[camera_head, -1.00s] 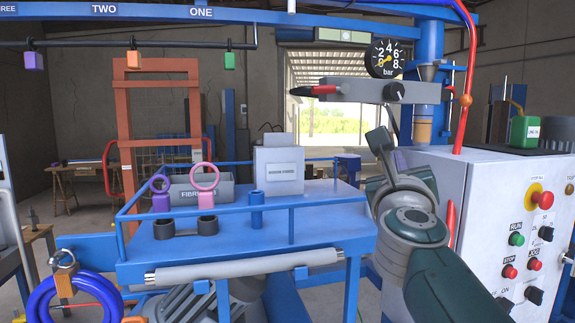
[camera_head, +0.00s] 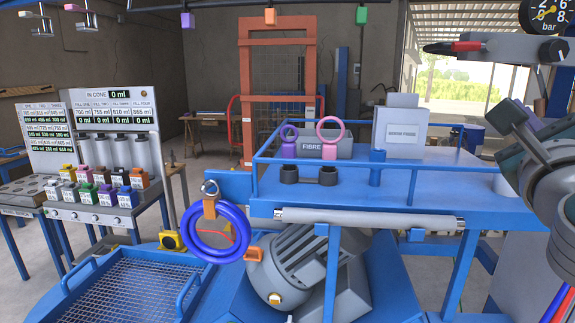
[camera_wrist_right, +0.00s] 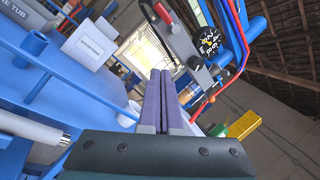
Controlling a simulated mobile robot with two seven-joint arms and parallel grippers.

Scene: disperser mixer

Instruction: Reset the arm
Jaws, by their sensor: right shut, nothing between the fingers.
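My right arm comes in at the right edge of the head view, beside the blue table (camera_head: 463,176). Its fingertips cannot be made out there. In the right wrist view my right gripper (camera_wrist_right: 158,75) is shut, its two purple-grey fingers together with nothing between them. The fingers point toward the grey lever with a red tip (camera_wrist_right: 164,14), and I cannot tell the gap between them. That lever also shows in the head view (camera_head: 490,47), above the table. My left gripper is not in view.
On the table stand a white box (camera_head: 400,130), a grey fibre tub (camera_head: 330,146) and pink and purple ring-topped pieces. A dispenser rack with several small containers (camera_head: 105,150) and a mesh-topped blue platform (camera_head: 140,285) are at left.

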